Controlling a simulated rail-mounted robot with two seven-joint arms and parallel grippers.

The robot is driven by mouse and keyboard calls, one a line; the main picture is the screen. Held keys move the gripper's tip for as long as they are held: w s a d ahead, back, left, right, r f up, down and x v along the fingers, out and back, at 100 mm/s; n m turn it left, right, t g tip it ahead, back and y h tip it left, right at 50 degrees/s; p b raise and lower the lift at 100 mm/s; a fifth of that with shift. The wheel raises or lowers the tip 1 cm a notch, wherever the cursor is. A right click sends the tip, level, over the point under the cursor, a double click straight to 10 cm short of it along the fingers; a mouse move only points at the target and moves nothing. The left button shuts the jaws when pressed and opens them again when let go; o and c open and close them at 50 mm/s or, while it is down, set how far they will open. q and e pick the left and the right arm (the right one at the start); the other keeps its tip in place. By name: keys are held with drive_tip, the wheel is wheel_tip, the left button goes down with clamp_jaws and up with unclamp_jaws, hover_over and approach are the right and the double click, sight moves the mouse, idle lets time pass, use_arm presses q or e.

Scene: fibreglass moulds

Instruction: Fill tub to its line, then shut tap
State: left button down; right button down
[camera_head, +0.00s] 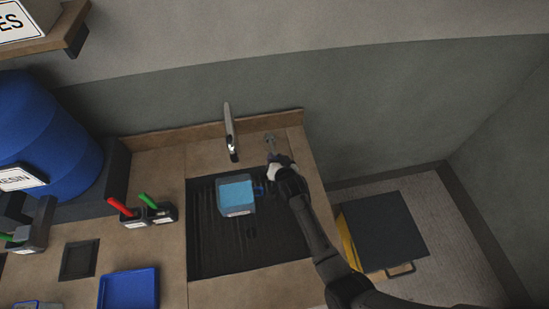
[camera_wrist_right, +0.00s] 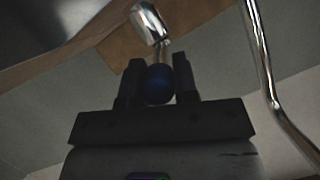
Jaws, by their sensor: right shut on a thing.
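The tub (camera_head: 237,210), pale with a light blue surface inside, stands on the black ribbed drain area (camera_head: 220,260) below the tap spout (camera_head: 231,138). I cannot make out its line, or a stream of water. My right gripper (camera_head: 271,164) is right of the spout, at the tap's lever (camera_head: 269,140). In the right wrist view, the gripper (camera_wrist_right: 158,85) is shut on a dark blue ball knob (camera_wrist_right: 159,86) on the end of the chrome lever (camera_wrist_right: 149,23). The chrome spout (camera_wrist_right: 264,90) curves down beside it. My left gripper is not in view.
A blue resin drum (camera_head: 45,130) stands at the left. A holder (camera_head: 150,217) with red and green handles and a blue tray (camera_head: 129,289) sit on the counter left of the sink. A dark-topped cabinet (camera_head: 383,230) stands right of the counter.

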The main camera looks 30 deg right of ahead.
drive_tip(key=shift+w+r, duration=0.1)
drive_tip(key=shift+r, duration=0.05)
drive_tip(key=c, duration=0.9)
unclamp_jaws()
drive_tip(key=v, duration=0.7)
drive_tip(key=p+v, duration=0.1)
drive_tip(key=v, duration=0.6)
drive_tip(key=shift+f, duration=0.25)
